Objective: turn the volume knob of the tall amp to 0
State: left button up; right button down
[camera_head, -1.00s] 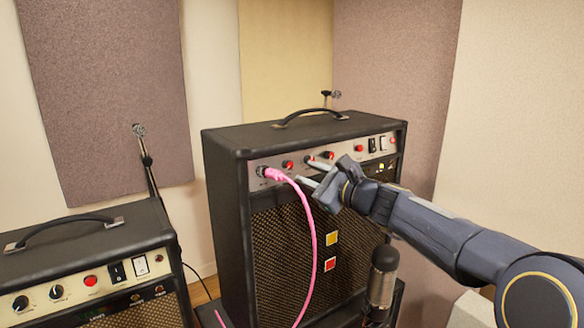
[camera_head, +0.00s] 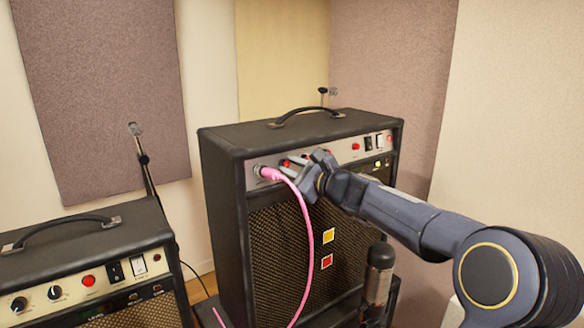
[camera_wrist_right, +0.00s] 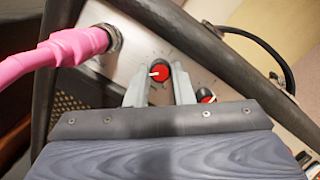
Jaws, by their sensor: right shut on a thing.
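The tall amp (camera_head: 222,215) stands in the middle of the head view, with a pale control panel along its upper front. My right gripper (camera_head: 295,170) is at the left part of that panel, just right of the pink cable plug (camera_head: 270,174). In the right wrist view its two fingers (camera_wrist_right: 160,82) are on either side of a red knob (camera_wrist_right: 159,72) with a white pointer mark, and are shut on it. The pointer aims left. Printed labels near this knob are too small to read. My left gripper is out of view.
The pink cable (camera_head: 309,240) hangs down the tall amp's front and also shows in the wrist view (camera_wrist_right: 40,62). Another red knob (camera_wrist_right: 205,96) is beside the held one. A microphone (camera_head: 378,272) stands before the amp. A lower amp (camera_head: 90,262) is at the left.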

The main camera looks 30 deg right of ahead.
jog(key=shift+n+y, duration=0.3)
jog(key=shift+n, duration=0.6)
jog(key=c, duration=1.5)
grip_release()
jog(key=shift+c, duration=0.2)
jog(key=b+v, duration=0.1)
jog(key=v, duration=0.7)
jog(key=shift+b, duration=0.35)
jog(key=shift+a+r, duration=0.1)
